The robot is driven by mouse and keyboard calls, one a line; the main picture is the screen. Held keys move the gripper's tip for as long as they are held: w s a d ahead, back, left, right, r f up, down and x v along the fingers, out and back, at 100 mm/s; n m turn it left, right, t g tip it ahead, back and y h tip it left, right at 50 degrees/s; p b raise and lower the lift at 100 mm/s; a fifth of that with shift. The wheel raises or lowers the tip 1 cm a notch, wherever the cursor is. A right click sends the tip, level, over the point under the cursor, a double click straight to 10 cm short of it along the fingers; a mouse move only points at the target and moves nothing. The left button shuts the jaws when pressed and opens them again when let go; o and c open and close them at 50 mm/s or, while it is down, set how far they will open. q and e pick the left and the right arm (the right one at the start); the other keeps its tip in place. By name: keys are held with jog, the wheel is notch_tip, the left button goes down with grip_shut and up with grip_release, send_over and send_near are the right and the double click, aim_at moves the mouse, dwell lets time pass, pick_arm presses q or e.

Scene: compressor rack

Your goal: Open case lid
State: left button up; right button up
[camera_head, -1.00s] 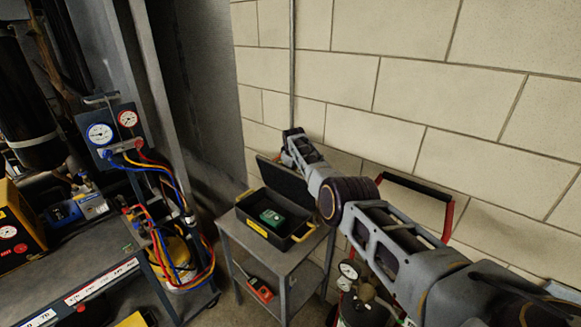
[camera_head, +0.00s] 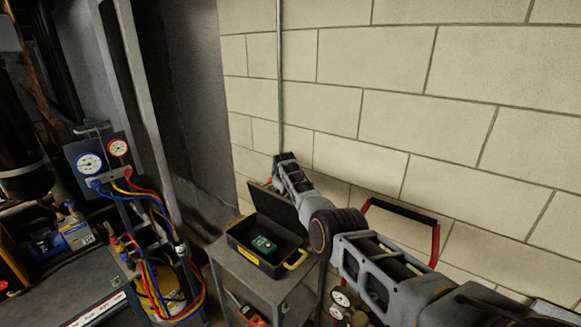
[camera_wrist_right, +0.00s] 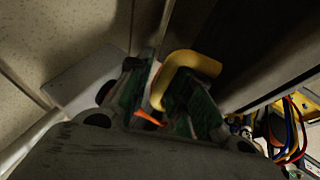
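The dark case (camera_head: 262,262) sits on a small grey cart, with its lid (camera_head: 275,208) raised and tilted back toward the wall. A green item (camera_head: 263,245) lies inside. My left gripper is out of view.
The block wall (camera_head: 400,110) is close behind the case and my right arm. A red-and-black handle frame (camera_head: 405,215) stands beside the arm. A gauge panel (camera_head: 100,165) with coloured hoses is at left. The cart's top (camera_head: 245,272) has some bare space in front.

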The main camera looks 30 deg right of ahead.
jog(key=shift+s+r+p, duration=0.1)
jog(key=shift+r+p, duration=0.45)
jog(key=shift+p, duration=0.05)
jog(key=shift+s+d+r, duration=0.1)
jog(key=shift+s+r, duration=0.15)
jog(key=shift+r, duration=0.3)
jog(key=shift+s+d+r, duration=0.1)
jog(key=shift+s+r, duration=0.15)
jog(key=shift+r, duration=0.25)
jog(key=shift+d+p+v, duration=0.15)
jog(key=shift+p+v, duration=0.05)
jog(key=shift+v, duration=0.5)
jog(key=shift+d+p+v, duration=0.1)
jog(key=shift+p+v, duration=0.05)
jog(key=shift+v, duration=0.5)
notch_tip(320, 180, up, 7)
jog(key=s, duration=0.2)
jog(key=shift+s+d+r, duration=0.2)
jog(key=shift+s+d, duration=0.2)
jog(key=shift+d, duration=0.05)
jog(key=v, duration=1.2)
dwell(0.5)
